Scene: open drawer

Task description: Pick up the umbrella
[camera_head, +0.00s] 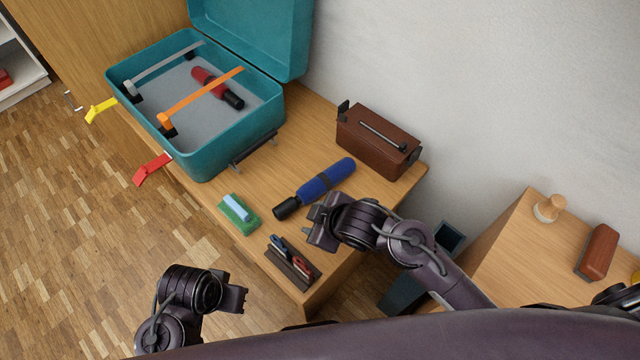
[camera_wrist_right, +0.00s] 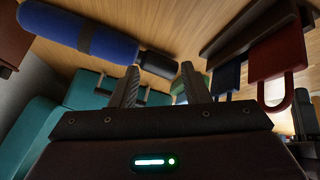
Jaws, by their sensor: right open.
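A folded blue umbrella (camera_head: 325,181) with a dark band and black handle lies on the wooden table in the head view. In the right wrist view the blue umbrella (camera_wrist_right: 55,25) is at upper left, its black handle end just beyond the fingertips. My right gripper (camera_head: 312,226) is open and empty beside the handle, apart from it; its two fingers show in the right wrist view (camera_wrist_right: 158,84). A similar red rolled item (camera_head: 208,82) with a black end lies inside the open teal suitcase (camera_head: 203,160). My left gripper (camera_head: 238,298) is at lower left, away from the table; its fingers are unclear.
A brown box (camera_head: 375,148) stands behind the umbrella. A green sponge-like block (camera_head: 236,222) and a dark holder (camera_head: 289,268) with small red and blue items are at the front edge. A second wooden surface (camera_head: 520,250) is at right. Wall behind.

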